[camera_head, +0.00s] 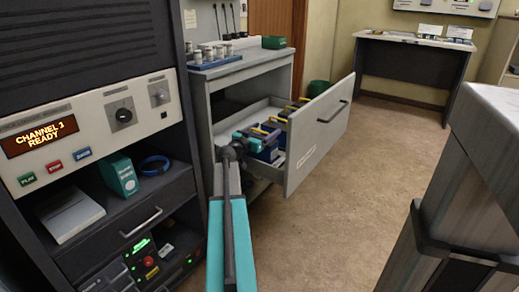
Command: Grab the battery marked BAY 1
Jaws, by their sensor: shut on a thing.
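An open grey drawer (318,134) holds several dark blue batteries with yellow tops or handles. My gripper (257,139) reaches into the drawer from the left, at the end of my teal arm. It is shut on a blue battery (268,153) at the near end of the drawer. The fingers are small and partly hidden. More blue batteries with yellow parts (283,116) stand behind it toward the far end. The markings on the batteries are too small to read, so I cannot tell which one is BAY 1.
The drawer front stands out over clear brown floor (345,200). A console with a "CHANNEL 1 READY" display (40,137) is close on the left. A rack of cylinders (208,55) and a green box (274,42) sit on the cabinet top. A grey counter (490,130) is at right.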

